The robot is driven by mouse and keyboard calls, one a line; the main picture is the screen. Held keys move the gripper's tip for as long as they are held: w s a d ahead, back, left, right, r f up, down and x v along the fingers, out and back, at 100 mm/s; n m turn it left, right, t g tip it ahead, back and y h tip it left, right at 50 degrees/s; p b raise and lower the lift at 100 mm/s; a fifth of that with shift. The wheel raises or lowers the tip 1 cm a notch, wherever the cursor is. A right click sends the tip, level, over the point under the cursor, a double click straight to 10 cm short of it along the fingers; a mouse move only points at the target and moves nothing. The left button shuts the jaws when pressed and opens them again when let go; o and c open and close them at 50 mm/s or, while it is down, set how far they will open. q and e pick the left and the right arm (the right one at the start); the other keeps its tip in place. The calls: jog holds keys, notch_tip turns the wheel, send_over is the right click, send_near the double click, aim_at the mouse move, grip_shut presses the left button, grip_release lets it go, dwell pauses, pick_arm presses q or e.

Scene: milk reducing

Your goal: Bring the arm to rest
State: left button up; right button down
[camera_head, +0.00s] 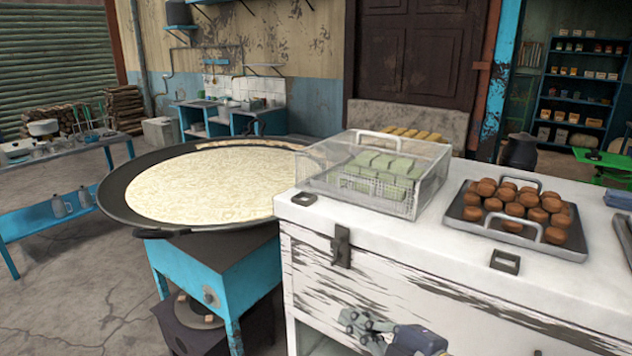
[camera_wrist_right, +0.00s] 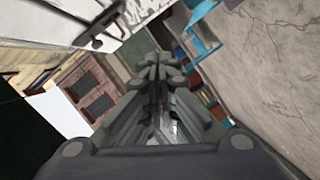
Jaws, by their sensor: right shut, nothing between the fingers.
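My right gripper (camera_head: 362,326) shows at the bottom of the head view, in front of the worn white cabinet (camera_head: 400,270) and below its top. It also shows in the right wrist view (camera_wrist_right: 163,68), where its fingers are together with nothing between them. The fingers look apart from the cabinet, which fills the upper left of the wrist view. My left gripper does not show in the head view.
A wide pan (camera_head: 120,205) of pale milk sits on a blue stand (camera_head: 215,275). On the cabinet are a clear box (camera_head: 432,170) with green blocks and a tray (camera_head: 570,252) of brown sweets. Bare floor (camera_head: 80,300) lies at the left.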

jog(key=s+d+f+m+g+h, duration=0.5)
jog(key=s+f+m, duration=0.3)
jog(key=s+f, duration=0.4)
jog(key=s+d+f+m+g+h, duration=0.4)
jog(key=s+d+f+m, duration=0.4)
jog(key=s+f, duration=0.45)
notch_tip(320, 180, down, 26)
jog(key=s+a+g, duration=0.1)
jog(key=s+g, duration=0.1)
jog(key=s, duration=0.1)
jog(key=s+d+f, duration=0.3)
jog(key=s+f, duration=1.3)
jog(key=shift+s+f+m+g, duration=0.2)
jog(key=shift+f+m+g, duration=0.1)
jog(key=shift+g, duration=0.1)
